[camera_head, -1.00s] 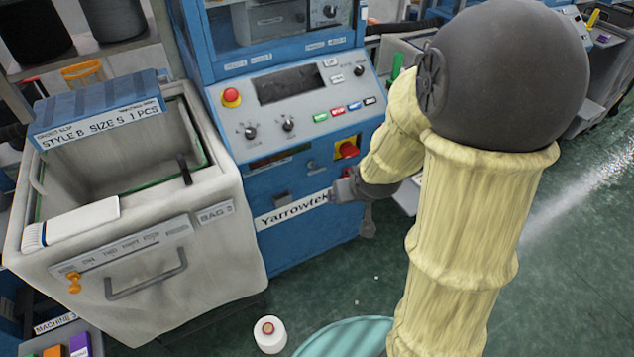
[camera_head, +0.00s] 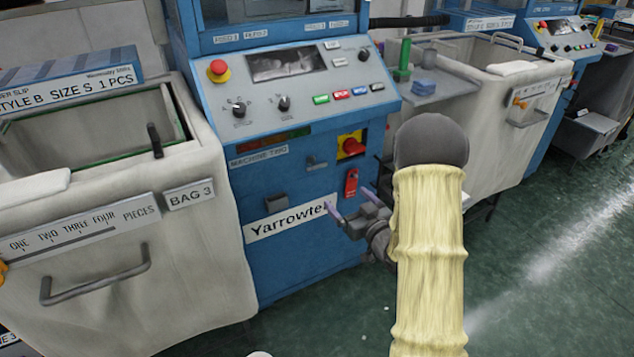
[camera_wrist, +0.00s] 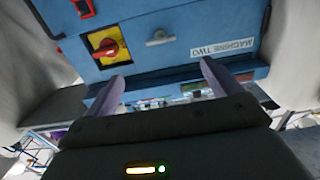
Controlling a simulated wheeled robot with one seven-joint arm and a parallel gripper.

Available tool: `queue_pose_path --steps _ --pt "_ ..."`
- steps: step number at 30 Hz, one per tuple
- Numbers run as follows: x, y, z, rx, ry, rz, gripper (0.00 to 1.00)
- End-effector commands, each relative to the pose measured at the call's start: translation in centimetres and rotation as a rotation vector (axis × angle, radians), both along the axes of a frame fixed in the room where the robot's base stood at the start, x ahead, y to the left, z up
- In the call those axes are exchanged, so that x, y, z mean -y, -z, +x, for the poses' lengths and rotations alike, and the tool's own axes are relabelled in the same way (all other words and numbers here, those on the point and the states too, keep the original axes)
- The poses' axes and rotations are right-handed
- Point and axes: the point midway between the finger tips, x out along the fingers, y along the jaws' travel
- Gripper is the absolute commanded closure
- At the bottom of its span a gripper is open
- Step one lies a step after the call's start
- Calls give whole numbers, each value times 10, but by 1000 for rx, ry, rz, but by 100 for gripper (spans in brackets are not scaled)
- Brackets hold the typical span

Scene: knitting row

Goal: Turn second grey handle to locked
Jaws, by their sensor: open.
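A small grey handle (camera_head: 316,163) sits on the blue front of the machine labelled MACHINE TWO (camera_head: 259,158). Its bar looks roughly level. In the wrist view the grey handle (camera_wrist: 160,39) is ahead of my gripper, just beyond and between the fingers. My gripper (camera_head: 348,200) is open and empty, below and to the right of the handle, apart from it. Its two purple fingers also show in the wrist view (camera_wrist: 163,74). No lock marking is readable beside the handle.
A red rotary switch on a yellow plate (camera_head: 351,145) is right of the handle, with a red tag (camera_head: 351,183) below. A dark grey block (camera_head: 277,202) is lower left. A pale bin (camera_head: 120,235) stands left; another bin (camera_head: 505,85) is right. Green floor (camera_head: 550,260) is open.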

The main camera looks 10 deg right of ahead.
Motion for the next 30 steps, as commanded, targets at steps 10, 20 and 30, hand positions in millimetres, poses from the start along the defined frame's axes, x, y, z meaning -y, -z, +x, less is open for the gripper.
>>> queue_pose_path --steps 10,20,30 --pt "0 0 0 14 -5 7 10" --pt "-9 0 26 16 -7 4 10" --pt "-28 1 83 16 -7 4 10"
